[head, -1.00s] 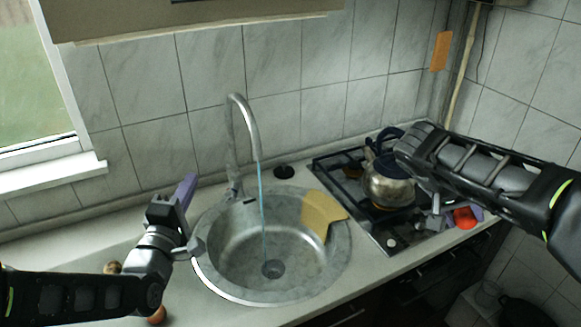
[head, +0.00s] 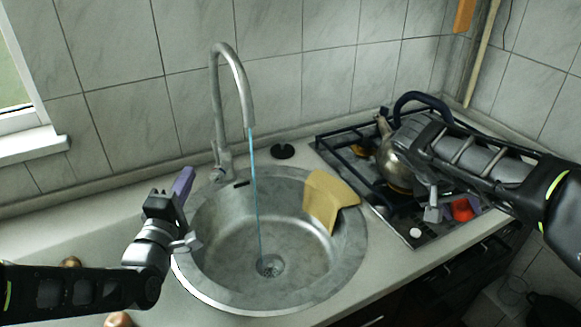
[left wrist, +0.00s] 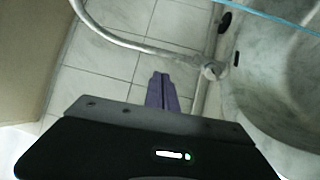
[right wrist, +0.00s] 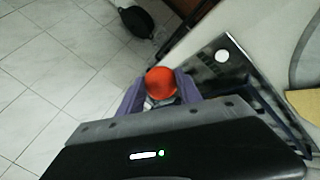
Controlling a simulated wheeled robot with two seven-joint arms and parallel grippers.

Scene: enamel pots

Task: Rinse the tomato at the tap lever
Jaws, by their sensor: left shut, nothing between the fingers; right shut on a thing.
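The red tomato (head: 463,209) is between the fingers of my right gripper (right wrist: 160,88), over the hob's front right corner; it also shows in the right wrist view (right wrist: 160,80). The tap (head: 232,85) stands behind the sink, and a thin blue stream (head: 256,190) runs from its spout to the drain. The tap's base and lever (head: 220,168) are behind the sink's left rim. My left gripper (head: 184,180) is shut and empty, left of the tap base and apart from it. The tap base also shows in the left wrist view (left wrist: 213,70), right of the shut fingers (left wrist: 162,85).
A yellow cloth (head: 328,200) hangs over the right rim of the round sink (head: 345,255). A kettle (head: 397,165) stands on the hob (head: 415,236), close to my right arm. A black plug (head: 283,151) lies behind the sink. Brown round items (head: 118,320) lie at the left counter.

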